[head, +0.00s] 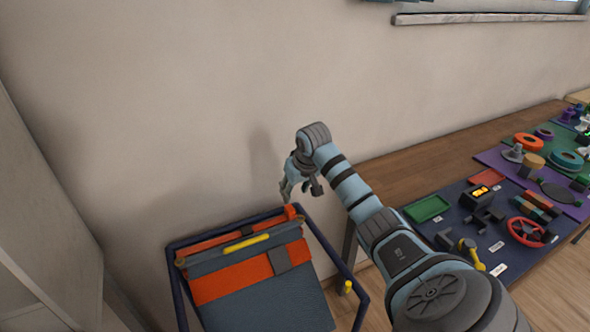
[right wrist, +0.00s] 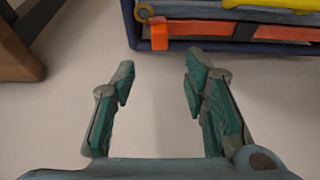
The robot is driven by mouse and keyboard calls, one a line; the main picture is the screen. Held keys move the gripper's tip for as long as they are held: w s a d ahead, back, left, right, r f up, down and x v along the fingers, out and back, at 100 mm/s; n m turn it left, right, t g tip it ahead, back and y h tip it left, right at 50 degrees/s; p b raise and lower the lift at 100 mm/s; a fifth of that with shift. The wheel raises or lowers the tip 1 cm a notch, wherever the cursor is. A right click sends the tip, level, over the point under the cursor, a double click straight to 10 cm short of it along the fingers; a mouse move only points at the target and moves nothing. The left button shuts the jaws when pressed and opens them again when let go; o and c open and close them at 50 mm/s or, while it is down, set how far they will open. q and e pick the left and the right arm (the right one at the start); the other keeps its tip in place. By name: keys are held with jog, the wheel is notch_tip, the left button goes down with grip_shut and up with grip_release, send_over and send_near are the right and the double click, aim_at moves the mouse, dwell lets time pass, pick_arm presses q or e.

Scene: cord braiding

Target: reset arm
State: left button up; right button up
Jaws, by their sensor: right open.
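My right gripper (head: 302,188) is open and empty in the head view, in the air above the far right corner of a blue-framed stand. Its two green-padded fingers (right wrist: 162,85) stand apart in the right wrist view with only pale surface between them. My right arm reaches in from the lower right of the head view. My left gripper is in neither view.
The blue-framed stand (head: 341,262) holds a grey and orange bag (head: 235,286) with a yellow handle (head: 246,243). An orange clip (right wrist: 159,34) is on its rim. A wooden table (head: 410,151) with colored mats and several parts runs along the wall at right.

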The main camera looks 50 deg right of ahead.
dwell(0.4)
jog(key=s+a+f+n, duration=0.4)
jog(key=s+a+f, duration=0.5)
jog(key=a+f, duration=0.4)
jog(key=s+a+f, duration=0.1)
jog(key=s+a, duration=0.4)
jog(key=s, duration=0.4)
jog(key=s+a, duration=0.6)
jog(key=s, duration=0.4)
notch_tip(320, 180, down, 18)
jog(key=s+d+g, duration=0.1)
jog(key=d+g, duration=0.1)
jog(key=s+f+g+p, duration=0.1)
jog(key=s+f, duration=1.1)
jog(key=s, duration=0.2)
jog(key=shift+s+d+f+y+p, duration=0.25)
jog(key=shift+f+y+p, duration=0.05)
jog(key=shift+p, duration=0.1)
